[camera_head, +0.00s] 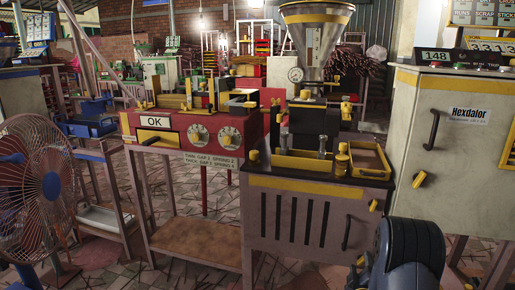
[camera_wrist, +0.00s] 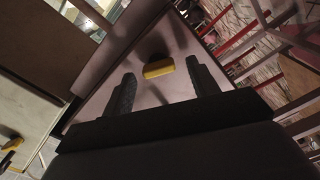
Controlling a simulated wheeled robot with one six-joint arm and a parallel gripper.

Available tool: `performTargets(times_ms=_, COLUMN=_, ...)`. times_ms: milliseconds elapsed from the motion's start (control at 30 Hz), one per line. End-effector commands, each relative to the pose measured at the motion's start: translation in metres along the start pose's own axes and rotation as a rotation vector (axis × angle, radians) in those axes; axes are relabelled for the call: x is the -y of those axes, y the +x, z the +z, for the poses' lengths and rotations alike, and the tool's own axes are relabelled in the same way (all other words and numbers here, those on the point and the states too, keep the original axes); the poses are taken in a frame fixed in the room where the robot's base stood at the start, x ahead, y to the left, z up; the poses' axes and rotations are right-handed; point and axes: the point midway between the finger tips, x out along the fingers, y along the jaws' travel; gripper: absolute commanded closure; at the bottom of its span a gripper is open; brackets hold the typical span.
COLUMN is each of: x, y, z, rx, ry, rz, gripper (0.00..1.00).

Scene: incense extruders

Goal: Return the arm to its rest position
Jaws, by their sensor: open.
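My gripper (camera_wrist: 160,85) shows in the wrist view with its two dark fingers spread apart and nothing between them. Beyond the gap, a yellow handle (camera_wrist: 158,69) sits on a pale panel; the fingers do not visibly touch it. In the head view my dark arm (camera_head: 405,255) is low at the right, in front of the grey cabinet. The fingertips cannot be made out in that view.
A grey cabinet (camera_head: 300,222) with a yellow-edged tray (camera_head: 290,163) and a steel hopper (camera_head: 315,40) stands centrally. A red machine (camera_head: 190,140) is left of it, a fan (camera_head: 30,190) far left. A tall control cabinet (camera_head: 460,150) stands right. Some tiled floor is free in front.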

Motion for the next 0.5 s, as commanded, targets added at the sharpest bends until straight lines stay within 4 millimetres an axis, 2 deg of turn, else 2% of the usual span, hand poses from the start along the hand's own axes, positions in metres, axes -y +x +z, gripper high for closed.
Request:
performTargets(times_ms=267, x=0.000, y=-0.002, z=0.000, rx=0.001, ry=-0.006, rz=-0.001, gripper=0.44)
performTargets(times_ms=367, x=0.000, y=-0.009, z=0.000, rx=0.002, ry=-0.023, rz=-0.003, gripper=0.44)
performTargets(times_ms=500, x=0.000, y=-0.030, z=0.000, rx=0.003, ry=-0.022, rz=-0.005, gripper=0.44)
